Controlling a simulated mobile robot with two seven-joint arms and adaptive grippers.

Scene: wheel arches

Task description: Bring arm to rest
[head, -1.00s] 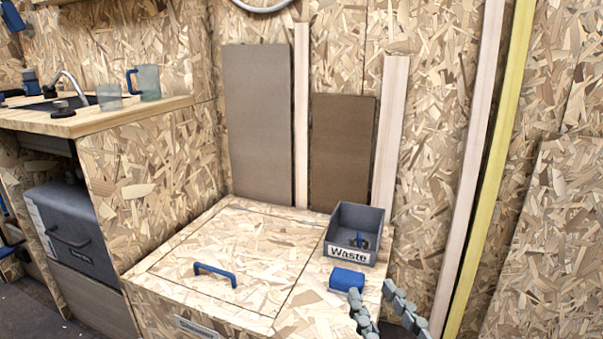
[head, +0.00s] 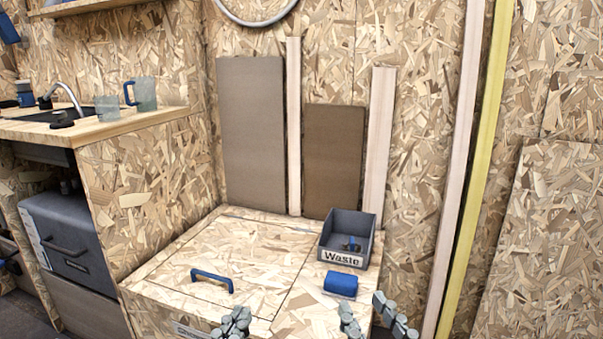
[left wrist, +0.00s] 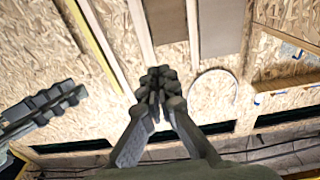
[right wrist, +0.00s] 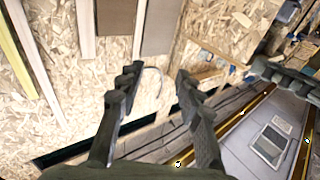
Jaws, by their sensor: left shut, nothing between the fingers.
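My left gripper (head: 235,321) is at the bottom of the head view, in front of the box's front edge. Its fingers are shut together with nothing between them, as the left wrist view (left wrist: 155,82) also shows. My right gripper (head: 370,309) is at the lower right of the head view, in front of the blue block. Its two fingers stand apart and the space between them is empty in the right wrist view (right wrist: 156,82). The two grippers are side by side and apart.
A wooden box with a blue handle (head: 212,279) stands below. On it are a grey Waste bin (head: 345,260) with small items inside and a blue block (head: 341,284). A counter (head: 90,130) with a sink, mug and cup is at left. Boards lean on the back wall.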

